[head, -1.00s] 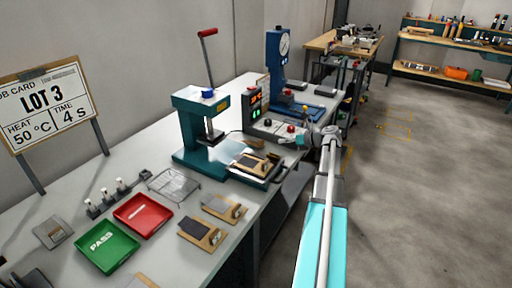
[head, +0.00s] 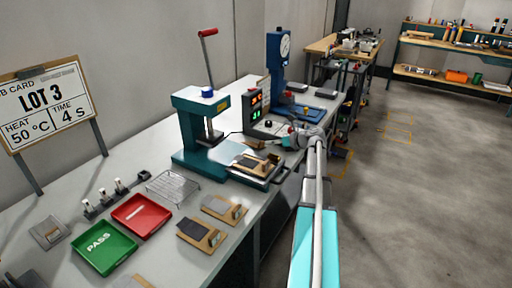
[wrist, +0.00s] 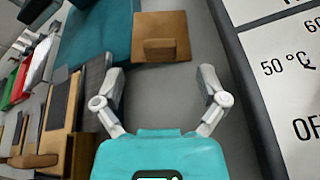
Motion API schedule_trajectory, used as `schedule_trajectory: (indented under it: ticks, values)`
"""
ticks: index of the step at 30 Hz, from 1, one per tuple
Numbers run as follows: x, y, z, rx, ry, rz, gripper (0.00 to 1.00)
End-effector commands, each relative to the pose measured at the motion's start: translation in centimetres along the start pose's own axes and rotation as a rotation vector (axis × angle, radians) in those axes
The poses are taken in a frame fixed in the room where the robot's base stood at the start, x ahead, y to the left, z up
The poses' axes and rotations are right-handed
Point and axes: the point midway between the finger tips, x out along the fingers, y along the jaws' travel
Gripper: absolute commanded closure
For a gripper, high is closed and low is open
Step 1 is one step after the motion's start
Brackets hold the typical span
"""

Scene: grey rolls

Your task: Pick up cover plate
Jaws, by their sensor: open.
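A brown plate with a raised block on it, which looks like the cover plate (wrist: 158,35), lies flat at the top middle of the wrist view. It is beside the teal press base (wrist: 97,38). My gripper (wrist: 161,82) is open and empty, its two fingers spread below the plate's near edge, with a gap between them and the block. In the head view my gripper (head: 293,139) is over the bench, right of the teal press (head: 200,125) and in front of the control box. The plate is hard to make out there.
Wooden boards with dark pads (head: 200,234) lie at the bench front. A red tray (head: 142,215), a green PASS tray (head: 104,247) and a wire rack (head: 172,187) stand left. The control box (head: 256,105) and blue gauge press (head: 279,65) stand behind.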

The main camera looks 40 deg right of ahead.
Motion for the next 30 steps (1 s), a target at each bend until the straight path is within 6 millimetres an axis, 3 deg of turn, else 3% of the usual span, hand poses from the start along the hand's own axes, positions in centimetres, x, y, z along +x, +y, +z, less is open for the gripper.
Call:
schedule_trajectory:
  ticks: [12, 30]
  values:
    - [4.2, 0.0, 0.0, 0.000, 0.001, 0.001, 0.09]
    - [4.2, 0.0, 0.1, 0.001, 0.000, -0.001, 0.09]
